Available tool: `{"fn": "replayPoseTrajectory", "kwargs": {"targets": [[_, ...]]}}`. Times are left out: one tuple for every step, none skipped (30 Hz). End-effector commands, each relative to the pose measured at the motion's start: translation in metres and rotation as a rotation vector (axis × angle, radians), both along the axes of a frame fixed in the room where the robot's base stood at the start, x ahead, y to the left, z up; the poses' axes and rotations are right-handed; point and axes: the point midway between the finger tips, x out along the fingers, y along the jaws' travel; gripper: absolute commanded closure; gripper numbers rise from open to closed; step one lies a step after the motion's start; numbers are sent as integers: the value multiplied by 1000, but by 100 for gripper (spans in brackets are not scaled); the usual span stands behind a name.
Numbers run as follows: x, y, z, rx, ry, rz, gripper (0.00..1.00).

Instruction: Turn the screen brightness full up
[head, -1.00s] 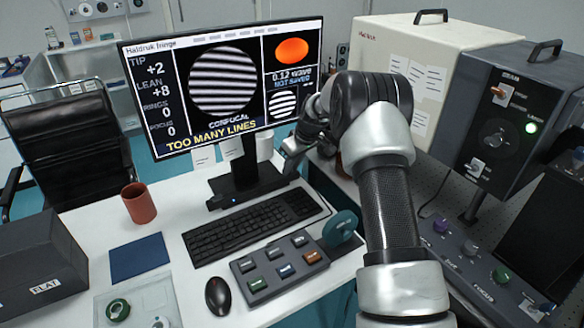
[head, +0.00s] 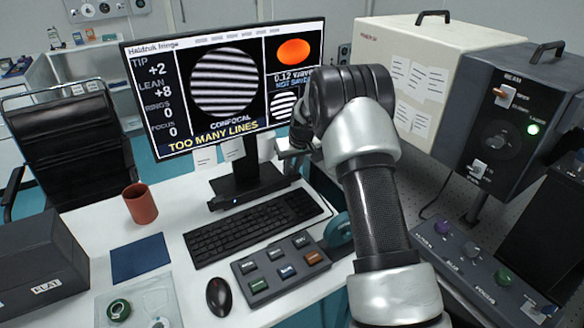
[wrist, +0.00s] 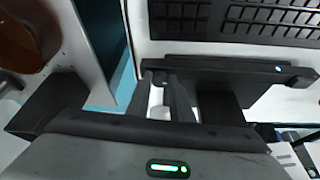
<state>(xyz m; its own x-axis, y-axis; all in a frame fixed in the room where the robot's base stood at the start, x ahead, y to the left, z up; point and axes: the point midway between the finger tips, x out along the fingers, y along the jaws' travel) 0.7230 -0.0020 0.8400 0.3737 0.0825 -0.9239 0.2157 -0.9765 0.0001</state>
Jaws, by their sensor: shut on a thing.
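The screen (head: 222,92) is lit in the head view, with striped fringe pictures, an orange oval and the words "TOO MANY LINES". It stands on a dark base (head: 243,190). My gripper (wrist: 170,84) is low by the right side of the screen. In the head view my arm hides most of it. I cannot read any brightness marking.
The keyboard (head: 255,226) lies in front of the screen, with a button pad (head: 281,272) and mouse (head: 218,297) nearer. A brown cup (head: 140,204) stands left. A beam box (head: 512,125) and a knob panel (head: 478,265) are to the right.

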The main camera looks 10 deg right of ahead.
Motion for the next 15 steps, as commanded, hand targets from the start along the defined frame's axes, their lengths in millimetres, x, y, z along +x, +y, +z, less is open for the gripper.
{"fn": "replayPoseTrajectory", "kwargs": {"targets": [[0,0,0,0,1,0,100],[0,0,0,0,1,0,100],[0,0,0,0,1,0,100],[0,0,0,-1,1,1,77],[0,0,0,-1,1,1,72],[0,0,0,-1,1,1,65],[0,0,0,-1,1,1,61],[0,0,0,-1,1,1,61],[0,0,0,0,0,1,61],[0,0,0,0,0,1,61],[0,0,0,0,0,1,61],[0,0,0,0,0,1,61],[0,0,0,0,0,1,61],[0,0,0,0,0,1,61],[0,0,0,0,0,1,61]]}}
